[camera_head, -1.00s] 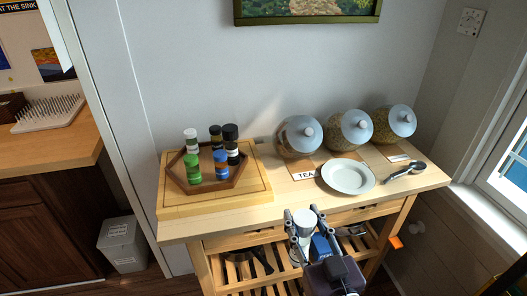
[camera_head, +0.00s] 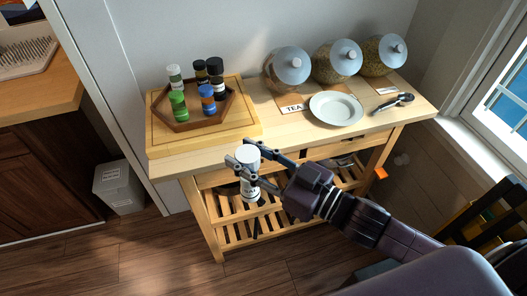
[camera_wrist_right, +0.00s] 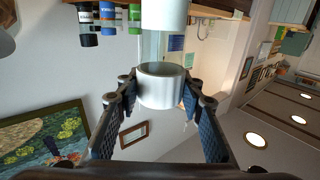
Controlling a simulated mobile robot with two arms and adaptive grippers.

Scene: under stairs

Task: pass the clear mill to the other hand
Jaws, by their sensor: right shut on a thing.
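The clear mill (camera_head: 248,187) has a white top and a see-through body with a pale lower part. My right gripper (camera_head: 245,164) is shut on it near its top and holds it upright in the air, in front of the cart's front edge. In the right wrist view the mill (camera_wrist_right: 162,88) sits between the two fingers (camera_wrist_right: 158,92), with its white parts and clear middle showing. My left gripper is not in any view now.
The wooden cart (camera_head: 290,130) is behind the mill. It bears a hexagonal tray (camera_head: 188,127) with several spice jars, a white plate (camera_head: 336,108), a scoop (camera_head: 393,104) and three glass jars (camera_head: 288,70). A white bin (camera_head: 120,187) stands left. Floor in front is open.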

